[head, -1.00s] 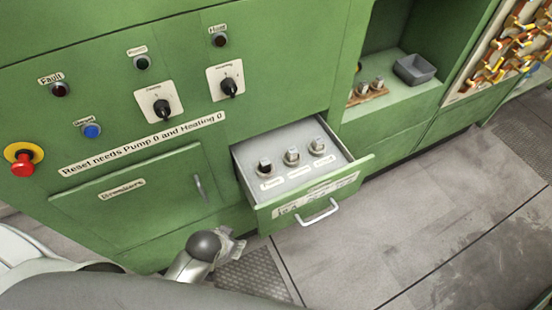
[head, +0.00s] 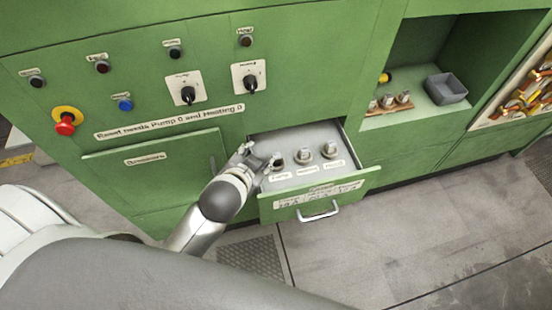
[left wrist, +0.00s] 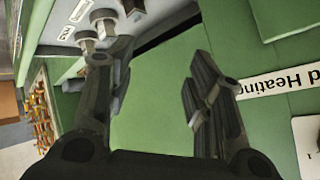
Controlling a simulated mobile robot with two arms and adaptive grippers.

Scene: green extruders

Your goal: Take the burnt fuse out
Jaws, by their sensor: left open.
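The open drawer (head: 352,179) holds three fuses in a row. The left fuse (head: 278,160) has a dark part; the middle fuse (head: 304,152) and right fuse (head: 330,150) look pale. My left gripper (head: 258,155) is over the drawer's left side, just left of the left fuse. In the left wrist view my left gripper (left wrist: 160,75) is open, with only green panel between its fingers. Fuses show there at the upper left, one dark (left wrist: 132,6) and two pale, partly behind a finger. Whether the gripper touches a fuse is unclear. My right gripper is out of view.
A niche at the right holds spare fuses (head: 389,102) on a wooden holder and a grey bin (head: 446,88). Knobs (head: 188,95), lamps and a red emergency button (head: 65,124) are on the panel above. The floor right of the drawer is clear.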

